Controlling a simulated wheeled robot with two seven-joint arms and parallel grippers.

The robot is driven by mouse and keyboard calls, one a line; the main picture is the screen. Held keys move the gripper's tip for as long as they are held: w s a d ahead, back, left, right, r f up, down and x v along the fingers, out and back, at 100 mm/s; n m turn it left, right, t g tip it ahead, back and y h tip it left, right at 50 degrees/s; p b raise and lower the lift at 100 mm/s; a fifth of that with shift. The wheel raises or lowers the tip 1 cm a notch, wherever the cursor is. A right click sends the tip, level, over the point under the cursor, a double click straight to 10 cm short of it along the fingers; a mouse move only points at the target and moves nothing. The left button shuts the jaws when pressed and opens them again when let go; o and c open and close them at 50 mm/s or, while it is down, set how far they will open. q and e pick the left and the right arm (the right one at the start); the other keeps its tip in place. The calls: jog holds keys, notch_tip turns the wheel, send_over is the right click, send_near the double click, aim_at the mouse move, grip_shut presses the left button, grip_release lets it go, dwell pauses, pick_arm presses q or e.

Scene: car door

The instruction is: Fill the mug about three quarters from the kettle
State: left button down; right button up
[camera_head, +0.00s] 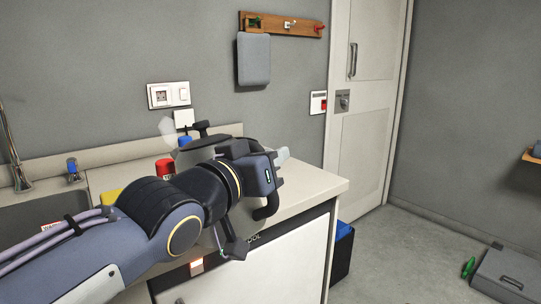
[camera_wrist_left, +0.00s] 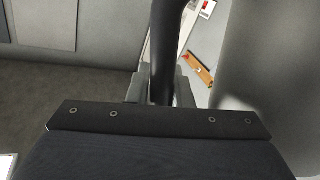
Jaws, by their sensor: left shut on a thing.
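My left gripper (camera_head: 264,190) is over the counter and shut on a black curved handle (camera_head: 268,208). The left wrist view shows the dark handle (camera_wrist_left: 168,55) between the fingers of my left gripper (camera_wrist_left: 160,92). The smooth grey kettle body (camera_wrist_left: 275,65) fills the right of that view. In the head view my wrist and arm cover most of the kettle. I cannot make out the mug, the water level or any pouring stream. My right gripper is in neither view.
The white counter (camera_head: 312,184) has free room at its right end. A red cylinder (camera_head: 165,169) and a yellow object (camera_head: 111,197) are close to my arm. A sink tap (camera_head: 17,165) stands at the left. A dark bin (camera_head: 342,250) stands beside the cabinet.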

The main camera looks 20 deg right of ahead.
pick_arm(q)
jog(key=shift+w+a+r+n+p, duration=0.15)
jog(key=shift+a+r+n+p, duration=0.05)
jog(key=shift+r+p, duration=0.5)
jog(key=shift+w+a+r+n+p, duration=0.15)
jog(key=shift+r+n+p, duration=0.05)
jog(key=shift+r+p, duration=0.4)
jog(key=w+a+r+n+p, duration=0.3)
jog(key=r+p, duration=0.5)
jog(key=p, duration=0.8)
jog(key=shift+w+r+n, duration=0.3)
jog(key=shift+w+n, duration=0.3)
jog(key=shift+n, duration=0.4)
dwell(1.4)
jog(key=shift+w+a+r+p, duration=0.15)
jog(key=shift+a+r+p, duration=0.1)
jog(key=shift+p, duration=0.15)
dwell(2.3)
